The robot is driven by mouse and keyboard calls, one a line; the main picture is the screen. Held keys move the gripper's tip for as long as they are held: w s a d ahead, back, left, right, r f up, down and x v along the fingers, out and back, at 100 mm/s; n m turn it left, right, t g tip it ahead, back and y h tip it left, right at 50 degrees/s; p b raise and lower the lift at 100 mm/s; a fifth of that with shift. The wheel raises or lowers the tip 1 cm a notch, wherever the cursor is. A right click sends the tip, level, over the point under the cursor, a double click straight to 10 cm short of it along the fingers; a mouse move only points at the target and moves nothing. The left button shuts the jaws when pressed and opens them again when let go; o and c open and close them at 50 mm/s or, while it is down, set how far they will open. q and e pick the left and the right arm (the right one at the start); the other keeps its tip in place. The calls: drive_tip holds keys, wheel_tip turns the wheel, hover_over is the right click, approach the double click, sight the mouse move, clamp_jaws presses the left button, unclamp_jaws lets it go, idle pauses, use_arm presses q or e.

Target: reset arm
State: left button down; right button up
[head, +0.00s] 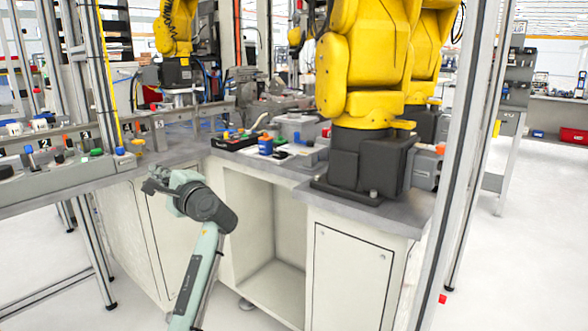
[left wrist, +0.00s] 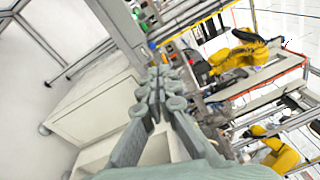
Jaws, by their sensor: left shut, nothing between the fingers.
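My left gripper (head: 153,186) is in front of the white cabinet (head: 350,280), just below the level of the bench top. Its arm rises from the bottom of the head view. In the left wrist view the two fingers of the left gripper (left wrist: 158,88) are together at their tips, with nothing held between them. My right gripper shows in neither view.
A large yellow robot arm (head: 365,65) stands on the grey bench top (head: 320,188). A black tray (head: 235,141) and small parts lie behind. A rail table (head: 60,182) with buttons is at left. A metal post (head: 470,165) stands at right. Open floor (head: 525,240) lies beyond it.

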use_arm(q)
drive_tip(key=s+a+f+m+g+y, duration=0.1)
drive_tip(key=s+a+f+y, duration=0.1)
drive_tip(key=a, duration=1)
drive_tip(key=s+a+f+g+y, duration=0.2)
drive_tip(key=s+a+f, duration=0.1)
drive_tip(key=a, duration=0.9)
drive_tip(key=w+d+f+n+h, duration=0.3)
drive_tip(key=d+f+n+h, duration=0.35)
drive_tip(key=f, duration=0.35)
drive_tip(key=w+d+f+n+h, duration=0.3)
drive_tip(key=d+f+n+h, duration=0.3)
drive_tip(key=d+f+h, duration=0.3)
drive_tip(key=s+d+f+m+g, duration=0.15)
drive_tip(key=s+d+f, duration=0.25)
drive_tip(key=s+f, duration=1)
drive_tip(key=s+d+f+g, duration=0.3)
drive_tip(key=s+d+f, duration=0.2)
drive_tip(key=s+f, duration=0.9)
drive_tip(key=s+d+f+g, duration=0.1)
drive_tip(key=s+f, duration=0.1)
drive_tip(key=s, duration=0.6)
drive_tip(key=s+d+f+g+h, duration=0.1)
drive_tip(key=s+d+f, duration=0.1)
drive_tip(key=s, duration=0.6)
drive_tip(key=shift+f, duration=0.75)
drive_tip(key=shift+s+d, duration=0.1)
